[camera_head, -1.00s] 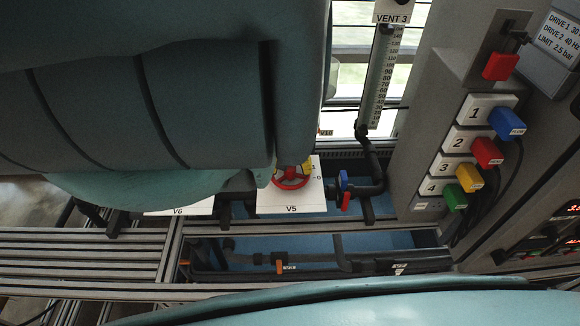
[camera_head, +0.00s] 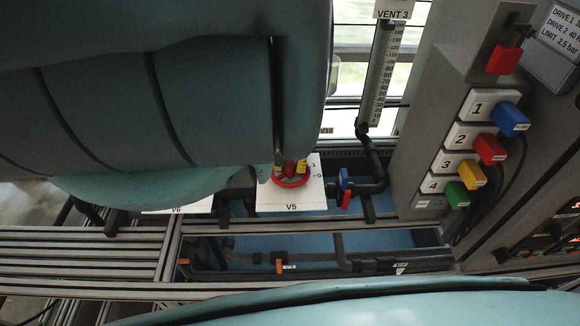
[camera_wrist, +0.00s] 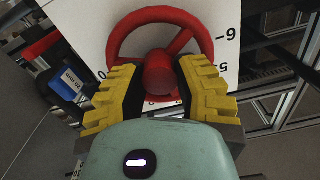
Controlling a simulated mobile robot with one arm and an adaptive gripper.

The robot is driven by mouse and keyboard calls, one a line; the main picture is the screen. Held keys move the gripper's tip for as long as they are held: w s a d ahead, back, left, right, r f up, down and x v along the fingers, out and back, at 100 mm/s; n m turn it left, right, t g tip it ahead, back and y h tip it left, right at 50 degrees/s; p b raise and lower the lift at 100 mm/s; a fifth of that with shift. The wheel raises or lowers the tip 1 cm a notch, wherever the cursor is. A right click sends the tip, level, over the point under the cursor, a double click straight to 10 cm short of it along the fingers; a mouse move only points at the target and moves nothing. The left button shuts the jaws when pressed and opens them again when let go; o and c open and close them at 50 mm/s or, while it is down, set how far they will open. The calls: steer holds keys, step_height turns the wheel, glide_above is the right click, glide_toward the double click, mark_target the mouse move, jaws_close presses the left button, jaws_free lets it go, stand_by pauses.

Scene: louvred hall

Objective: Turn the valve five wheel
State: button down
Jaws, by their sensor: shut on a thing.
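The red valve five wheel (camera_head: 290,181) is mounted on a white plate (camera_head: 297,201) labelled V5. In the wrist view the wheel (camera_wrist: 122,38) shows its rim, a spoke and a round hub, with scale numbers around it on the plate. My gripper (camera_wrist: 158,88) has its yellow ridged fingers on either side of the wheel's hub, over the near part of the rim, shut on the wheel. In the head view the yellow fingertips show at the wheel, and my arm hides much of the area left of it.
A blue and red handled valve (camera_head: 345,188) on dark pipes stands just right of the plate. Farther right, a grey panel carries numbered sockets with coloured plugs (camera_head: 488,150). A plate labelled V6 (camera_head: 178,207) is partly hidden at left. Metal rails (camera_head: 80,260) run in front.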

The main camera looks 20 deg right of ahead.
mark_target(289, 165)
steer(key=shift+m, duration=0.4)
steer(key=c, duration=0.6)
jaws_free()
steer(key=shift+r, duration=0.1)
step_height(289, 165, up, 5)
steer(key=shift+a+f, duration=0.1)
steer(key=shift+f, duration=0.05)
steer(key=shift+w+r, duration=0.1)
steer(key=shift+r, duration=1.15)
